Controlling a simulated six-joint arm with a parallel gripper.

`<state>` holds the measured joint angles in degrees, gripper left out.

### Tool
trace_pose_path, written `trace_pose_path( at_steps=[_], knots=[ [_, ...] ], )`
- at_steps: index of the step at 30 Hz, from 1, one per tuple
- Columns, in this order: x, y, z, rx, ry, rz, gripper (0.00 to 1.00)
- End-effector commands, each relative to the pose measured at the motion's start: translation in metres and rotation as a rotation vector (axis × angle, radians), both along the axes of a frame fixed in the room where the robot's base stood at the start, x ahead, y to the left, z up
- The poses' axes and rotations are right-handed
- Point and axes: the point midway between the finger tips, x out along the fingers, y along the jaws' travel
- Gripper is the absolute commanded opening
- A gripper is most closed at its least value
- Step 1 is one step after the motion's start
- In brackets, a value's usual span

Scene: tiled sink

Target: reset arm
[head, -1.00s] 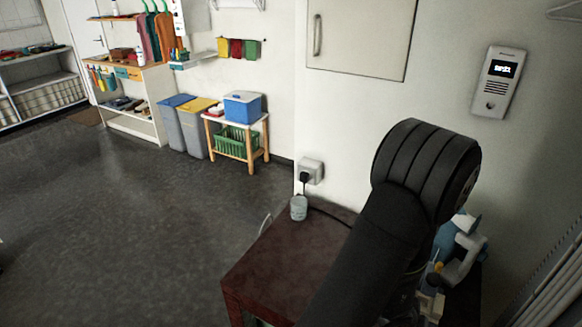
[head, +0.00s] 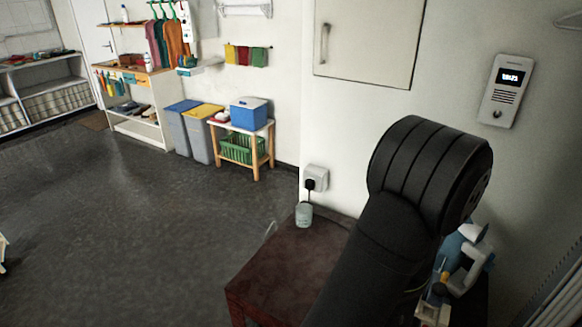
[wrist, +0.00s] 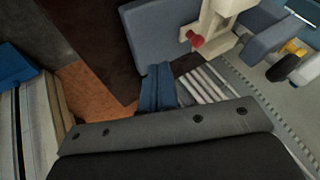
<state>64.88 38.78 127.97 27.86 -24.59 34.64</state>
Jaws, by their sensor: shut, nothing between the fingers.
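My arm's thick black link rises through the lower right of the head view, with a ribbed, rounded joint at its top. In the wrist view the grey gripper body with several screws fills the bottom. The blue fingers of my gripper (wrist: 156,88) stick out above it, close together and shut with nothing held. In the head view the black link hides much of what lies behind it, and I cannot make out the fingers there.
A dark red-brown table (head: 285,270) stands left of my arm, with a small pale cup (head: 304,214) near its back edge. A wall socket (head: 316,177) with a plug is behind it. An intercom (head: 507,91) hangs at right. Open grey floor (head: 130,235) lies to the left.

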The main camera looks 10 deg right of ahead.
Motion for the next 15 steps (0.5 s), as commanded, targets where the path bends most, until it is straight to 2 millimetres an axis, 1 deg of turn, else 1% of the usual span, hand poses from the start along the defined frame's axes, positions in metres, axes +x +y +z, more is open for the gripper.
trace_pose_path(
  at_steps=[3, 15],
  knots=[
    [0.0, 0.008, 0.012, -0.003, -0.001, 0.002, 0.0],
    [-0.003, 0.034, 0.046, -0.003, -0.001, 0.002, 0.0]
  ],
)
